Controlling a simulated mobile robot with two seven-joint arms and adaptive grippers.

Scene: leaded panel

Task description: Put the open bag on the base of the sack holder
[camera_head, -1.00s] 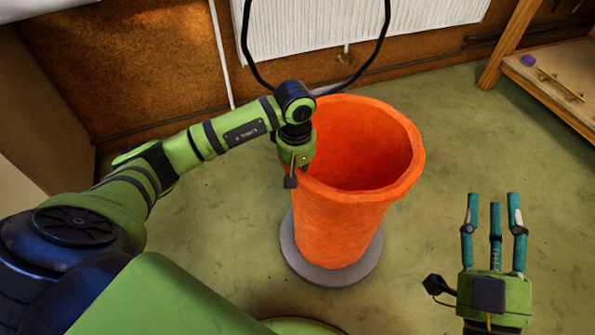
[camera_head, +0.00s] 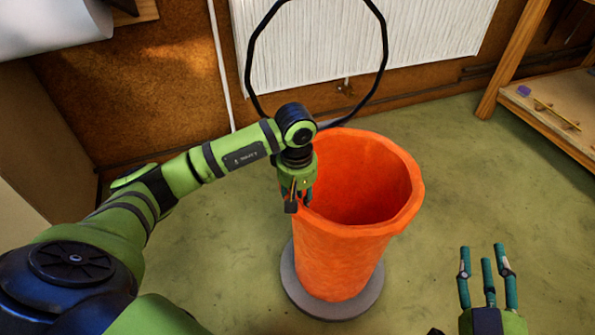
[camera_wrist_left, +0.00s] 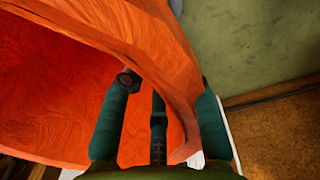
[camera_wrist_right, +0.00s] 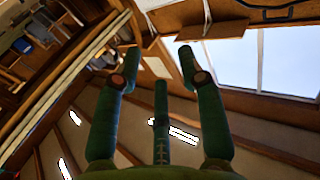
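The open orange bag (camera_head: 340,245) stands upright, mouth up, over the round grey base (camera_head: 290,285) of the sack holder, and its bottom appears to rest there. The holder's black hoop (camera_head: 386,45) rises behind the bag. My left gripper (camera_head: 297,205) is at the left part of the bag's rim. In the left wrist view the rim (camera_wrist_left: 165,60) passes between spread fingers (camera_wrist_left: 165,95), two on the inner side and one on the outer; they look open. My right gripper (camera_head: 485,260) is open and empty at the lower right, away from the bag.
A white radiator (camera_head: 430,40) hangs on the back wall behind the hoop. A wooden shelf (camera_head: 545,115) with small items stands at the right. The green floor (camera_head: 440,160) between the bag and the shelf is clear.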

